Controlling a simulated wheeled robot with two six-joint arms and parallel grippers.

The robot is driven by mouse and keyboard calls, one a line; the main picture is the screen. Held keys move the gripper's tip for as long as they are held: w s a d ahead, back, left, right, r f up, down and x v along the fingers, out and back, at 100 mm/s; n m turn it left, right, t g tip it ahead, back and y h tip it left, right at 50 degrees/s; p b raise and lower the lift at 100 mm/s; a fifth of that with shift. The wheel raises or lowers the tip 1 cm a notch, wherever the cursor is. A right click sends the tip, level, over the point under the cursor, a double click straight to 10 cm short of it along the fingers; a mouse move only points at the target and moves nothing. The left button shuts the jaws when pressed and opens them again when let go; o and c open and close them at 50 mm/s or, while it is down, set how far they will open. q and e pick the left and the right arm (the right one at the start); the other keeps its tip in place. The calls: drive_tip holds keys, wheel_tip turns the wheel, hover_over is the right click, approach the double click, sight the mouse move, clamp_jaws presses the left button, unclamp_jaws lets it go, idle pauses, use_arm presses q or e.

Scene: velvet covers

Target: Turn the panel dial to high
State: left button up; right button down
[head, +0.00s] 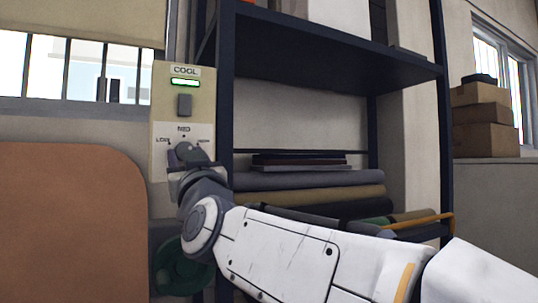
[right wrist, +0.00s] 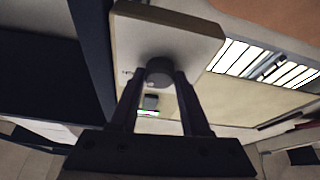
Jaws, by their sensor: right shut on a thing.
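The panel (head: 168,95) is a pale upright plate on the wall, with a COOL label, a lit green bar and a grey switch. MED is marked at the top of the dial's scale, with LOW at its left and a partly covered mark at its right. My right gripper (head: 187,158) reaches the dial from below right and is shut on it. In the right wrist view, the round dark dial (right wrist: 159,70) sits between the two fingertips (right wrist: 158,77). The gripper mostly hides the dial in the head view, and I cannot tell its setting. My left gripper is not in view.
A dark shelf rack (head: 226,100) stands close at the right of the panel, holding rolled fabrics (head: 310,180). A brown rounded board (head: 70,225) is at the lower left. A green round object (head: 180,268) is below my wrist. Boxes (head: 485,120) stand at the far right.

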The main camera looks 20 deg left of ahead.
drive_tip(key=shift+s+a+f+m+t, duration=0.15)
drive_tip(key=shift+m+t, duration=0.15)
drive_tip(key=shift+m, duration=0.4)
drive_tip(key=shift+c, duration=1.9)
unclamp_jaws()
drive_tip(key=b+v, duration=0.2)
drive_tip(key=v, duration=0.8)
drive_tip(key=shift+s+d, duration=0.15)
drive_tip(key=shift+d, duration=0.1)
